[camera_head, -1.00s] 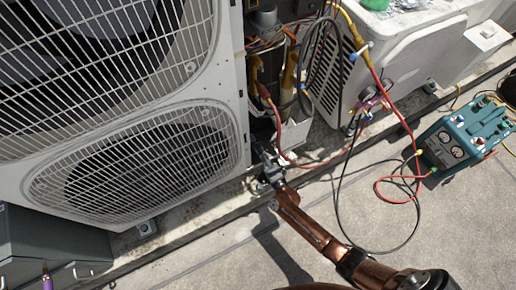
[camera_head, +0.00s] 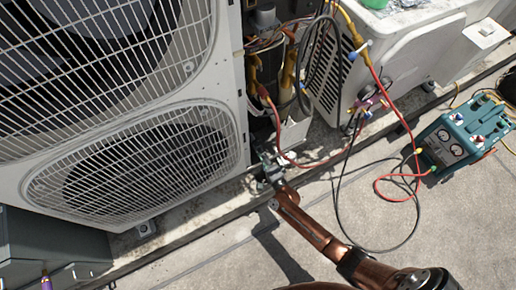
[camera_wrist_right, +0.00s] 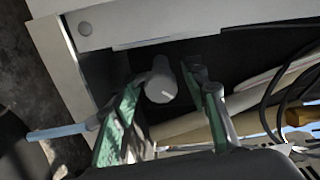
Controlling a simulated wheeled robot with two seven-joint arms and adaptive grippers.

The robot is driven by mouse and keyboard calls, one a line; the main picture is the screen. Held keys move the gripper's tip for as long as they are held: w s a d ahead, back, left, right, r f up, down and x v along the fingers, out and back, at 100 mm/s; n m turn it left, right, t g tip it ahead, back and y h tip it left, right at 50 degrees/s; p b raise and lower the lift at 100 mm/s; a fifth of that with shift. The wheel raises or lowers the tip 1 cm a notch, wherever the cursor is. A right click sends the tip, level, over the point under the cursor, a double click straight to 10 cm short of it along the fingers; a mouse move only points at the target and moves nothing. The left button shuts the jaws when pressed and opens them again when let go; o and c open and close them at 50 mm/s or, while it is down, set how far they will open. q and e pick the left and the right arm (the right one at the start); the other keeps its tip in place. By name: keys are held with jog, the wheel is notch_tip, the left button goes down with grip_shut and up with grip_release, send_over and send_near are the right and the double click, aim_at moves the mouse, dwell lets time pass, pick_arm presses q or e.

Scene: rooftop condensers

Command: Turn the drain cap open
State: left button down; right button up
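In the right wrist view a light grey, rounded cap (camera_wrist_right: 161,87) with a thin pale mark sits under the unit's lower edge; I take it to be the drain cap. My right gripper (camera_wrist_right: 172,100) is open, its green-padded fingers on either side of the cap. The left finger looks close to it and a gap shows on the right; I cannot tell whether either touches. In the head view my right gripper (camera_head: 267,168) is at the open lower corner of the large condenser (camera_head: 228,190), and the cap cannot be made out there. My left gripper is not in view.
Pipes (camera_wrist_right: 190,125) and dark cables (camera_wrist_right: 285,85) run behind the right finger. A red hose (camera_head: 320,164) passes close to the gripper in the head view. A teal gauge unit (camera_head: 462,135) stands at right. The concrete in front is mostly clear.

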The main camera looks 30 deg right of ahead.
jog(key=shift+s, duration=0.15)
jog(key=s, duration=1.1)
jog(key=shift+s+d, duration=0.2)
jog(key=shift+s, duration=0.15)
jog(key=shift+s, duration=0.1)
